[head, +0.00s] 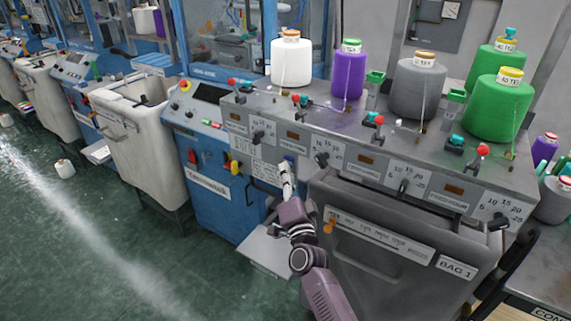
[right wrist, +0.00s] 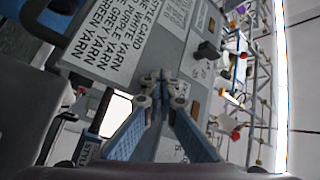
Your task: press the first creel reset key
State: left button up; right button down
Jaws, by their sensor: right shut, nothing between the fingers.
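The creel (head: 340,130) is a grey sloping unit whose front carries black knobs, number scales and small amber windows. The leftmost amber window (head: 235,117) and a second one (head: 293,136) show in the head view. I cannot tell which part is the first reset key. My right gripper (head: 287,168) is shut and empty. Its tips are at the creel's lower front, right of the printed style card. In the right wrist view its blue-padded fingers (right wrist: 160,82) meet beside the card (right wrist: 130,35). Contact with the panel cannot be told. My left gripper is out of view.
White (head: 291,63), purple (head: 348,75), grey (head: 418,90) and green (head: 497,105) yarn cones stand on top. Red-tipped levers (head: 303,99) rise among them. A grey bin (head: 385,255) hangs below at right. A blue machine (head: 205,150) stands left; open floor (head: 110,240) lies front left.

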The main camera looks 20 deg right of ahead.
jog(key=s+a+p, duration=0.1)
jog(key=s+a, duration=0.1)
jog(key=s+a+p, duration=0.1)
jog(key=a, duration=0.1)
jog(key=shift+s+a, duration=0.2)
jog(key=shift+s, duration=0.15)
dwell(0.7)
